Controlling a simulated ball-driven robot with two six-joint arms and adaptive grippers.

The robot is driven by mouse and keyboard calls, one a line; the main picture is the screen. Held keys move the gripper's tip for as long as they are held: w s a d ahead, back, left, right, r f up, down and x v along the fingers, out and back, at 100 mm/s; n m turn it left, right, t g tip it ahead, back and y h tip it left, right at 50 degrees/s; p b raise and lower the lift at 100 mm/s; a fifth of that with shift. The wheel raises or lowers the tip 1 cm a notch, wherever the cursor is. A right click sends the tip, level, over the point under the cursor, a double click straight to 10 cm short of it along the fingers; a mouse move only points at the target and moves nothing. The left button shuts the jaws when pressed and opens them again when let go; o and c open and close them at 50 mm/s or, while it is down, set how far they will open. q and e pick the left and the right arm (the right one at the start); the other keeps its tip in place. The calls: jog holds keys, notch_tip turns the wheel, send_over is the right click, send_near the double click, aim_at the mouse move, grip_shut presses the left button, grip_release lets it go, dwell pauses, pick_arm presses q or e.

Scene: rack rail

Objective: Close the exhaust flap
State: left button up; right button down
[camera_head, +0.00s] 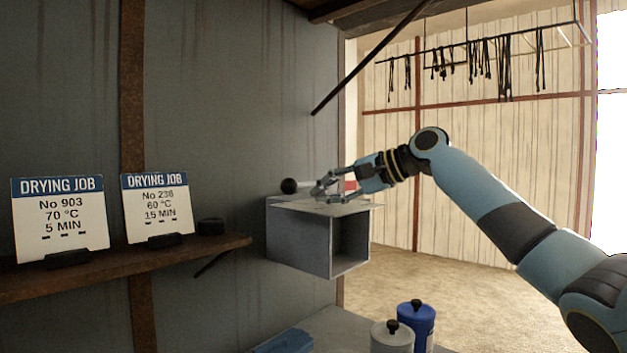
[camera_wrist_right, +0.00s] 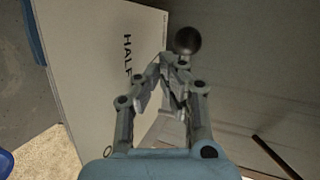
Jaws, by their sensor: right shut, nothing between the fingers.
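A grey metal exhaust box (camera_head: 297,238) is fixed to the dark wall in the middle of the head view, its right-hand face open. A black ball knob (camera_head: 289,186) stands just above its top, at the left end. My right gripper (camera_head: 325,188) is over the box top, right of the knob, shut and empty. In the right wrist view the knob (camera_wrist_right: 187,40) is just beyond my shut fingertips (camera_wrist_right: 170,66); I cannot tell if they touch it. A pale panel (camera_wrist_right: 95,65) marked "HALF" lies beside them. The flap's position is not clear. My left gripper is not in view.
A wooden shelf (camera_head: 130,266) on the left holds two drying job cards (camera_head: 60,215) (camera_head: 157,208). A blue canister (camera_head: 416,322) and a grey one (camera_head: 392,338) stand below the box. A dark slanted rod (camera_head: 370,57) hangs above. Space right of the box is open.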

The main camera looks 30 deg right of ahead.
aim_at(306, 204)
jog(key=shift+w+a+r+p, duration=0.2)
jog(key=shift+w+a, duration=0.1)
jog(key=shift+w, duration=0.15)
jog(key=shift+w+a+r+p, duration=0.15)
jog(key=shift+w+a, duration=0.15)
jog(key=shift+w, duration=0.15)
jog(key=shift+w+a, duration=0.2)
jog(key=shift+w, duration=0.05)
jog(key=shift+w+a+r+p, duration=0.25)
jog(key=shift+w+a+p, duration=0.35)
jog(key=shift+p, duration=0.35)
jog(key=shift+d+f, duration=0.1)
jog(key=shift+d, duration=0.05)
jog(key=shift+f, duration=0.1)
